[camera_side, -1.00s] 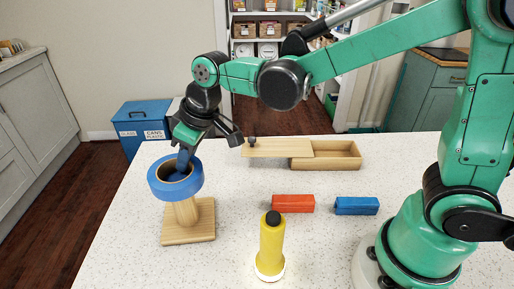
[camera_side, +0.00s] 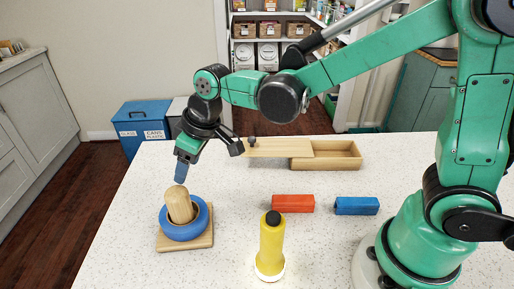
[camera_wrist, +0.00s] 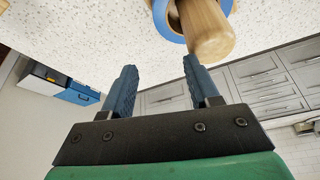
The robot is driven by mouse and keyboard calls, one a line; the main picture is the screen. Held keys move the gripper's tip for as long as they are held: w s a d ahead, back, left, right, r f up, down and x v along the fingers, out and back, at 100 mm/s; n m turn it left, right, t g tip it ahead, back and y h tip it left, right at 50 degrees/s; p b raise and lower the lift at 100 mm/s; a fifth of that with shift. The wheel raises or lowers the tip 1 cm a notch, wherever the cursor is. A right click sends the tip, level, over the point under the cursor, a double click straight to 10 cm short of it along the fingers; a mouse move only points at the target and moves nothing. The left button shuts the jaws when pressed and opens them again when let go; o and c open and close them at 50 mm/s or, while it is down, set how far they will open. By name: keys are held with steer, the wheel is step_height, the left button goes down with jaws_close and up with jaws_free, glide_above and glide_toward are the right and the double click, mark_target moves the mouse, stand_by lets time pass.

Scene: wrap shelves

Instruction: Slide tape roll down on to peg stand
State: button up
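The blue tape roll (camera_side: 187,231) is around the wooden peg (camera_side: 180,205), low down at the square wooden base (camera_side: 203,241). The peg's rounded top sticks up through the roll. In the wrist view the roll (camera_wrist: 167,22) and the peg (camera_wrist: 207,30) show at the top, beyond the fingertips. My gripper (camera_side: 181,176) is above the peg top and apart from the roll. In the wrist view its two blue fingers (camera_wrist: 160,75) stand well apart with nothing between them.
A yellow bottle-like object with a black top (camera_side: 270,247) stands right of the peg stand. A red block (camera_side: 293,204) and a blue block (camera_side: 357,206) lie farther right. A wooden box (camera_side: 340,157) with its sliding lid (camera_side: 280,147) partly off is at the back.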

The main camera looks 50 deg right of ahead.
steer(key=shift+v, duration=2.8)
steer(key=s+d+f+m+t+h, duration=0.1)
steer(key=s+d+m+t+h, duration=0.1)
steer(key=s+d+m, duration=0.3)
steer(key=s+d+t, duration=0.1)
steer(key=s+d, duration=0.2)
steer(key=d, duration=0.2)
steer(key=shift+d+m, duration=0.3)
